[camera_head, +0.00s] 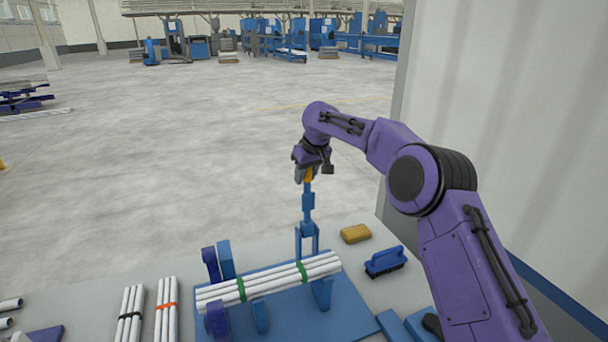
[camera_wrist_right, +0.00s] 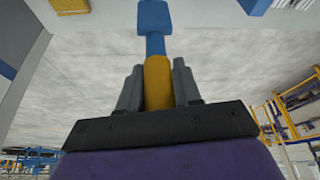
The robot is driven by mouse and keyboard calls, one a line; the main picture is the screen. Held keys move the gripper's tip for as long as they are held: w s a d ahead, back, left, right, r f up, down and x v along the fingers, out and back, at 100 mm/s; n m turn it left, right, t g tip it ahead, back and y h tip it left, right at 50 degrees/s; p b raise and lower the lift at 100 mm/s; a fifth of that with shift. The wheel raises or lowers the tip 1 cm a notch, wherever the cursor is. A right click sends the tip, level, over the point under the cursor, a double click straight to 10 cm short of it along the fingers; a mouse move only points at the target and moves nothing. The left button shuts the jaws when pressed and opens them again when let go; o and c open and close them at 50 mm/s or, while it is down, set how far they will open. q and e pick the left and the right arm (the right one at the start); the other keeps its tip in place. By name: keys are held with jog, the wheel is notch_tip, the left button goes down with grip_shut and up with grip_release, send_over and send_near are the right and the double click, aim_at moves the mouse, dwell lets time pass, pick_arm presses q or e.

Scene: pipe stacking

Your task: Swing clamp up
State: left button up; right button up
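The clamp (camera_head: 308,201) is a blue arm standing upright above a blue fork-shaped bracket (camera_head: 307,242) at the back of the fixture. Its yellow-orange handle (camera_wrist_right: 158,85) is at the top. My right gripper (camera_head: 305,174) is at that handle, and in the right wrist view its two grey fingers lie close on both sides of it. A bundle of white pipes (camera_head: 268,284) with green bands lies across the blue fixture plate (camera_head: 340,318), between blue uprights and in front of the clamp. My left gripper is not in view.
A yellow sponge (camera_head: 355,233) and a blue brush (camera_head: 385,262) lie right of the clamp. Pipe bundles with a black band (camera_head: 130,315) and an orange band (camera_head: 166,312) lie left of the fixture. A pale wall (camera_head: 500,110) stands close on the right.

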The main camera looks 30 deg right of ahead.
jog(key=shift+o, duration=1.4)
jog(key=shift+w+f, duration=0.1)
jog(key=shift+w, duration=0.05)
jog(key=shift+r, duration=0.35)
jog(key=b+v, duration=0.1)
jog(key=v, duration=0.9)
jog(key=shift+b, duration=0.35)
jog(key=shift+f, duration=0.15)
